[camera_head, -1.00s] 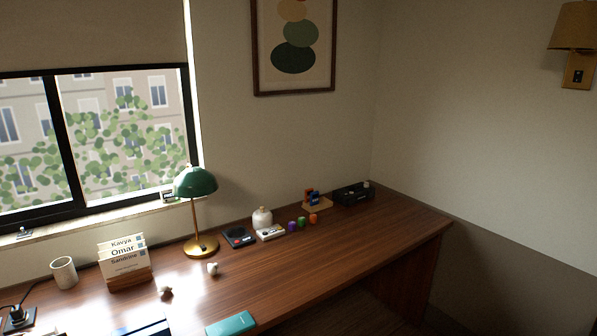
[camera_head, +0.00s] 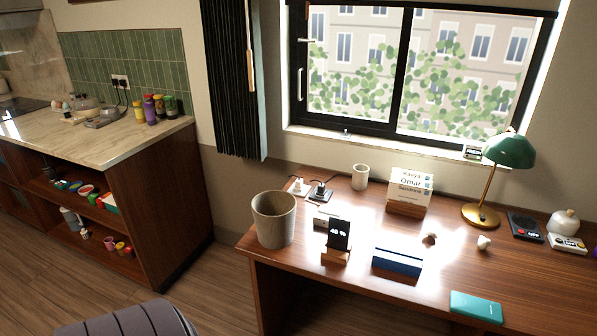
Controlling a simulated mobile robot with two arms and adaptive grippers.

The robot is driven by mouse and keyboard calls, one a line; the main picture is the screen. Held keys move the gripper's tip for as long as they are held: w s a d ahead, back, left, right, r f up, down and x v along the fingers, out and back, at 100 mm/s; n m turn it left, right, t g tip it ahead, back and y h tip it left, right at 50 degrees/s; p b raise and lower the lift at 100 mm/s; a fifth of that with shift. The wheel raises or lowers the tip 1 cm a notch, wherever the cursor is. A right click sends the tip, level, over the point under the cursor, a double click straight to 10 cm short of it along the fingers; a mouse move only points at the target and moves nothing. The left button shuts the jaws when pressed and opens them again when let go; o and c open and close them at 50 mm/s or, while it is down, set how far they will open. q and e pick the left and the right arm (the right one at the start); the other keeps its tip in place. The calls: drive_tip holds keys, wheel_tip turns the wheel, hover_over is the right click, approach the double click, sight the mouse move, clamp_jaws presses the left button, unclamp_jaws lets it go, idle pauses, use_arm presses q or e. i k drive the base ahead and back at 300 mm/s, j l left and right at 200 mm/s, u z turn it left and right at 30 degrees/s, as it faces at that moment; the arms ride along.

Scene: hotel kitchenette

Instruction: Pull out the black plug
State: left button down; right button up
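Neither of my grippers is in view.
A counter (camera_head: 100,141) stands left, with open floor (camera_head: 205,290) between.

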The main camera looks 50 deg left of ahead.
sight(321, 192)
drive_tip(key=u, duration=1.45)
drive_tip(key=i+j+z, duration=0.2)
drive_tip(key=j, duration=0.2)
drive_tip(key=i+j+z, duration=0.2)
drive_tip(key=j, duration=0.2)
drive_tip(key=i+j+z, duration=0.2)
drive_tip(key=j, duration=0.25)
drive_tip(key=j+z, duration=0.2)
drive_tip(key=j, duration=0.2)
drive_tip(key=i+j+z, duration=0.2)
drive_tip(key=j, duration=0.3)
drive_tip(key=k, duration=0.1)
